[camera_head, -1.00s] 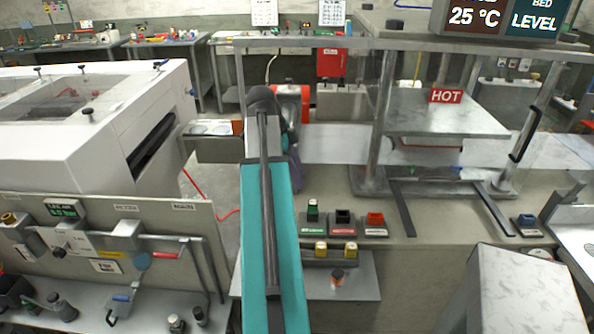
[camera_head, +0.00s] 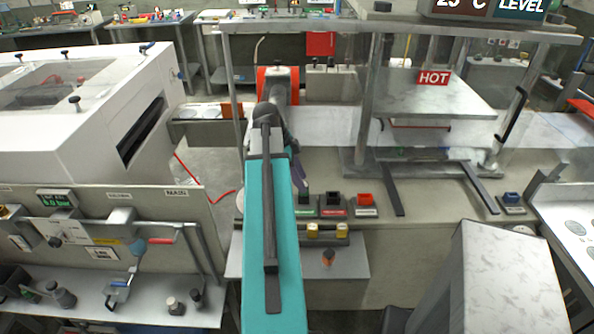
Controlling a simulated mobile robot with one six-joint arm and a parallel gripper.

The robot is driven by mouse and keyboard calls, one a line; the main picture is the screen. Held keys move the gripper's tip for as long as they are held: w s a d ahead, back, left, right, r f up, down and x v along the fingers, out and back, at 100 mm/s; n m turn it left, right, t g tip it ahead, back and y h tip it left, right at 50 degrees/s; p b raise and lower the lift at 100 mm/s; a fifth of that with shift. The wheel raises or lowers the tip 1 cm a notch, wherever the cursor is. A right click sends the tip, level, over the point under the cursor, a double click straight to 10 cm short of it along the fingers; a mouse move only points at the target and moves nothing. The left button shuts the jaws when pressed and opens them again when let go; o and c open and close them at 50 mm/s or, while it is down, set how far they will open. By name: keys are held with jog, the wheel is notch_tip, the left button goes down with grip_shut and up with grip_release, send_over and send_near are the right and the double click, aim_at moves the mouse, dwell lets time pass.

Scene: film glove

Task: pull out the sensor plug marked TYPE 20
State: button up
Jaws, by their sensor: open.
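Two yellow ones, a left one (camera_head: 312,230) and a right one (camera_head: 342,230), sit just in front and lower. A blue one (camera_head: 511,198) stands far to the right. I cannot read TYPE 20 on any of them. My gripper (camera_head: 300,180) is mostly hidden behind my teal arm; a dark finger tip shows just behind and left of the green plug. It looks empty and open.
An orange-and-black piece (camera_head: 328,258) stands on a low shelf (camera_head: 350,268). A metal press frame with a HOT sign (camera_head: 434,77) rises behind the row. A white machine (camera_head: 85,105) is at left, a pale box (camera_head: 510,280) at front right.

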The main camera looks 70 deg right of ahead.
jog(key=shift+p+x, duration=0.4)
jog(key=shift+x, duration=1.3)
jog(key=shift+c, duration=0.3)
grip_shut()
